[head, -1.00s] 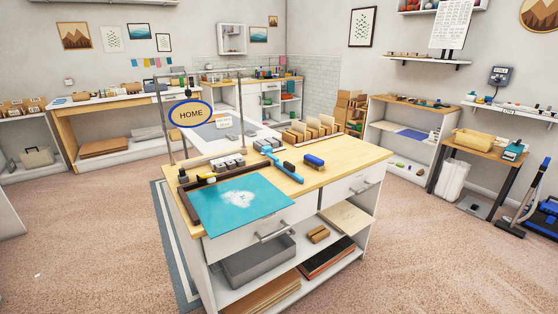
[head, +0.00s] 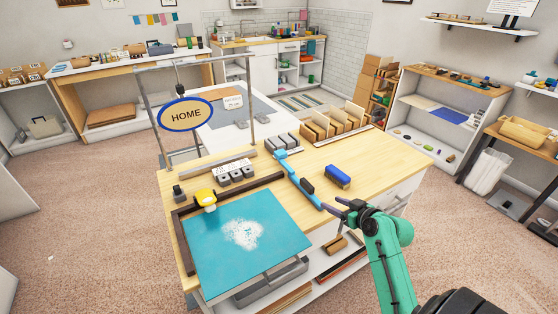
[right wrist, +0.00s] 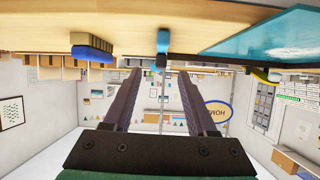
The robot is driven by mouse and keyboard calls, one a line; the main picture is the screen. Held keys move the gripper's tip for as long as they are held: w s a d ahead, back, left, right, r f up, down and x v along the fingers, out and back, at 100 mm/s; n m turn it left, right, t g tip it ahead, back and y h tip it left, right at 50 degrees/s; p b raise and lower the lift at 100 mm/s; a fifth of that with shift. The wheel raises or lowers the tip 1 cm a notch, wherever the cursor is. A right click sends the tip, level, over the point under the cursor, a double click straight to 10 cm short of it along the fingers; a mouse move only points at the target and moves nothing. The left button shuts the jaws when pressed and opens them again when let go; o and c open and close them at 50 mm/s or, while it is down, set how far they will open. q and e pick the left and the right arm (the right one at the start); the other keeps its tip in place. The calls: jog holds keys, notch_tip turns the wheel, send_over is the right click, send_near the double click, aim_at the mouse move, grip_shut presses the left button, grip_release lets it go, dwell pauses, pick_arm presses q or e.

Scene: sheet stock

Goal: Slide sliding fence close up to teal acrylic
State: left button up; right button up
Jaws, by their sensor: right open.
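The teal acrylic (head: 275,245) is a flat sheet with a patch of white dust, lying at the front left of the workbench top against a dark brown L-shaped stop (head: 238,187). The blue bar with a dark grip, which I take as the sliding fence (head: 291,171), lies right of the sheet with bare wood between them. The fence's near end (right wrist: 163,42) and the teal sheet (right wrist: 275,40) show in the right wrist view. My right gripper (head: 333,207) is open and empty, just right of the fence's near end. My left gripper is out of view.
A blue brush-like block (head: 338,176) lies right of the fence. A yellow-topped tool (head: 205,199) stands by the sheet's back left corner. Grey blocks (head: 236,173), a wooden rack (head: 333,125) and a hanging HOME sign (head: 186,114) are behind.

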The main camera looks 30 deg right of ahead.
notch_tip(320, 180, up, 2)
jog(key=w+r, duration=0.1)
jog(key=w, duration=0.1)
jog(key=p, duration=0.2)
send_near(307, 183)
jog(key=w, duration=0.1)
jog(key=w+f, duration=0.1)
jog(key=w, duration=0.1)
jog(key=shift+w+f+t, duration=0.15)
jog(key=shift+w+t, duration=0.1)
jog(key=shift+t, duration=0.05)
jog(key=x, duration=0.6)
jog(key=shift+s+d+f, duration=0.2)
jog(key=shift+d+f, duration=0.05)
jog(key=shift+f, duration=0.05)
jog(key=shift+w+a+n, duration=0.1)
jog(key=shift+w+n, duration=0.15)
jog(key=shift+n, duration=0.05)
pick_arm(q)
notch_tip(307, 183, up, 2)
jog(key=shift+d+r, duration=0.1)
pick_arm(e)
jog(key=shift+f, duration=0.1)
jog(key=c, duration=0.9)
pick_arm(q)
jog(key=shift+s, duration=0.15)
pick_arm(e)
grip_shut()
